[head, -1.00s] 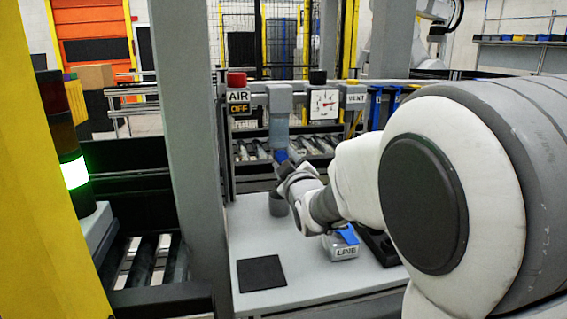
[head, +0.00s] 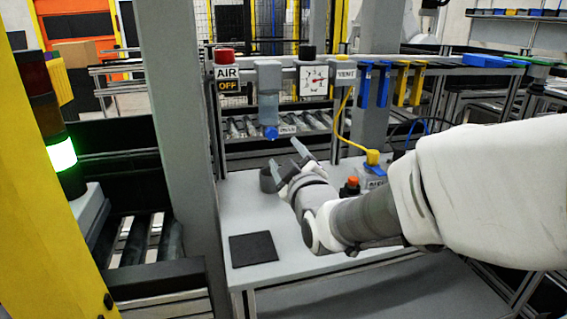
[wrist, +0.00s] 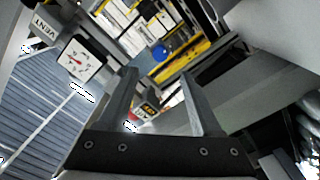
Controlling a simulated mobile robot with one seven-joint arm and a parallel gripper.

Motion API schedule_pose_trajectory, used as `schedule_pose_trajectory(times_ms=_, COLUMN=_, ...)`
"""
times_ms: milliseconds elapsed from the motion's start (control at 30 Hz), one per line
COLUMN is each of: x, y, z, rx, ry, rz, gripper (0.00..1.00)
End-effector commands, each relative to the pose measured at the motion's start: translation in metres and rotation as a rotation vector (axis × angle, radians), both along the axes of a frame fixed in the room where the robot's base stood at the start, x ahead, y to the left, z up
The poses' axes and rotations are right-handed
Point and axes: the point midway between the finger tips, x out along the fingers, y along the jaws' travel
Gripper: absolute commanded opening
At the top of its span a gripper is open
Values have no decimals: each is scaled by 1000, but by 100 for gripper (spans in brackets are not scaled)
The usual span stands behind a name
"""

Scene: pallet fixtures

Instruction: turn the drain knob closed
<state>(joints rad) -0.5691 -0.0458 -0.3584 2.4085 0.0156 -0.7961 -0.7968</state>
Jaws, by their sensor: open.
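The drain knob (head: 271,132) is the small blue knob under the grey filter bowl (head: 269,95), between the AIR sign and the gauge. It appears as a round blue cap (wrist: 158,53) in the wrist view, ahead of and between the fingertips. My gripper (head: 289,154) is open and empty, below and a little right of the knob, with a visible gap. Its two fingers (wrist: 157,74) show spread in the wrist view. I cannot tell the knob's turned position.
A red knob (head: 225,55) tops the AIR OFF sign (head: 228,79).

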Motion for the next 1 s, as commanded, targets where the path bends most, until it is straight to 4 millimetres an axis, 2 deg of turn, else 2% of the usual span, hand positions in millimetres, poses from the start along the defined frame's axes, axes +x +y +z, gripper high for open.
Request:
schedule_pose_trajectory(times_ms=100, x=-25, y=-5, z=2, rx=1, ry=0, rz=0, gripper=66)
schedule_pose_trajectory(times_ms=267, x=-52, y=-11, z=-1, rx=3, ry=-4, rz=-1, gripper=66)
schedule_pose_trajectory(times_ms=633, x=-72, y=-15, z=-2, rx=3, ry=-3, rz=-2, gripper=66)
schedule_pose_trajectory(times_ms=1000, x=-76, y=-15, z=0, rx=0, ry=-1, rz=1, gripper=66)
